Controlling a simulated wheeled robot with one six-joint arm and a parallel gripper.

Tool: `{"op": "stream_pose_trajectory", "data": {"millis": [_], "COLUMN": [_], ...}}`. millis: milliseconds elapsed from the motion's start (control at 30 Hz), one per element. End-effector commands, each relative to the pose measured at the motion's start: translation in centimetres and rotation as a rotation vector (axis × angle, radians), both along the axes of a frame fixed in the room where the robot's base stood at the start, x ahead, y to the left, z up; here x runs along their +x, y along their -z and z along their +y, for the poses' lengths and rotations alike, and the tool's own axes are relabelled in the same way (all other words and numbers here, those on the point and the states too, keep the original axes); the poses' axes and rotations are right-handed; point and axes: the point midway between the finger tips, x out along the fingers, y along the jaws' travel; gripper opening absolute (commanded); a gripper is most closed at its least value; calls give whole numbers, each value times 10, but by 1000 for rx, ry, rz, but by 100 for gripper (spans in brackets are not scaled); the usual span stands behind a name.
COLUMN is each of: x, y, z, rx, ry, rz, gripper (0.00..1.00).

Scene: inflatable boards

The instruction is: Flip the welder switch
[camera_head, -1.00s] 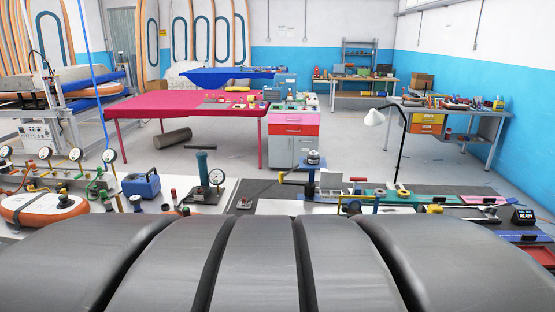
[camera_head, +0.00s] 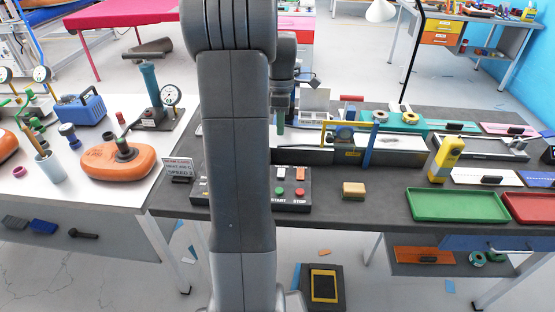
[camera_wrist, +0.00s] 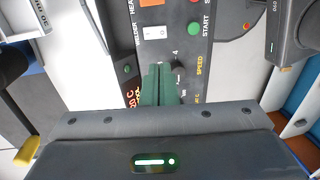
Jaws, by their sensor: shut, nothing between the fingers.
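The control box (camera_head: 290,195) stands at the front edge of the dark bench, with green START and red STOP buttons. My arm hides its left part. The welder switch (camera_wrist: 155,32) is a white rocker beside the WELDER label in the wrist view, and it also shows above START in the head view (camera_head: 279,173). I cannot tell its position. My gripper (camera_wrist: 158,68) is shut and empty, its green fingers pointing at the panel. In the wrist view its tips appear just below the switch, beside the black speed knob (camera_wrist: 179,68). I cannot tell their height above the panel.
A temperature and speed sign (camera_head: 178,168) stands left of the box. A yellow sponge-like block (camera_head: 353,190) and a green tray (camera_head: 458,205) lie to the right. An orange inflatable piece (camera_head: 118,160) is on the white table. A foot pedal (camera_head: 323,287) is on the floor.

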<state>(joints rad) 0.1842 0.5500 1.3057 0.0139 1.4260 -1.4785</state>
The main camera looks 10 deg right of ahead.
Motion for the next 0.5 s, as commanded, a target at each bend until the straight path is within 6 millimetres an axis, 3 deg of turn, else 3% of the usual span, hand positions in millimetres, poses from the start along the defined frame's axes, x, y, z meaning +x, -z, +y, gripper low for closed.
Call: {"op": "stream_pose_trajectory", "data": {"millis": [167,500], "x": [-3,-13], "y": [20,91], "z": [1,4], "rx": [1,0], "ry": [-1,0], "rz": [4,4], "gripper": [0,0]}}
